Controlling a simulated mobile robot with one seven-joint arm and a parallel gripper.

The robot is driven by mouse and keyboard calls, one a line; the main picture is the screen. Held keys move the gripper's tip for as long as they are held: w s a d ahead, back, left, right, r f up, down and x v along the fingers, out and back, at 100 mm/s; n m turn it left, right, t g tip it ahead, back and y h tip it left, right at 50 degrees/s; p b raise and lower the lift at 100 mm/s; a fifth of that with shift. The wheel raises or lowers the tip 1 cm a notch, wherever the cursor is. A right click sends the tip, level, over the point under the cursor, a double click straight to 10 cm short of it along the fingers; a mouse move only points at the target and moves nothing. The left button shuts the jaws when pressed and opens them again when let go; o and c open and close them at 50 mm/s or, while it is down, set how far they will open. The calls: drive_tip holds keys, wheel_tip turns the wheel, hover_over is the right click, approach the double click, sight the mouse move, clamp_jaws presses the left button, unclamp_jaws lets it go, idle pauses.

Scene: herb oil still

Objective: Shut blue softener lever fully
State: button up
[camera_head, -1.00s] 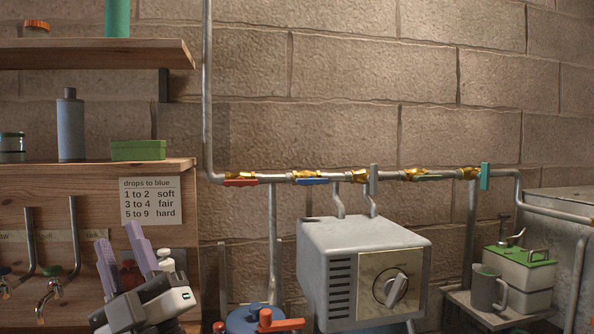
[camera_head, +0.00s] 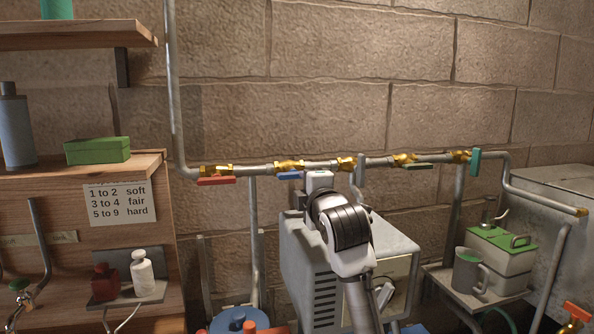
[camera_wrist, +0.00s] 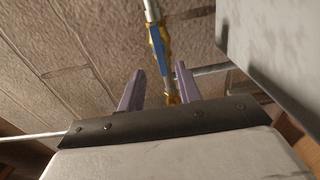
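The blue lever (camera_head: 290,175) sits on a brass valve (camera_head: 288,165) in the wall pipe and lies along the pipe. My gripper's body covers its right end in the head view. In the wrist view the blue lever (camera_wrist: 157,45) shows along the pipe, ahead of the fingertips. My gripper (camera_wrist: 159,70) is open and empty, its two lilac fingers on either side of the pipe line. Its fingers are hidden in the head view. I cannot tell whether a finger touches the lever or pipe.
A red lever (camera_head: 216,181) is to the left on the same pipe.

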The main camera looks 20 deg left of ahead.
sight(297, 177)
drive_tip(key=p+x, duration=0.2)
drive_tip(key=x, duration=0.6)
drive_tip(key=shift+s+p, duration=0.1)
drive_tip(key=shift+p, duration=0.3)
drive_tip(key=shift+c, duration=0.2)
clamp_jaws()
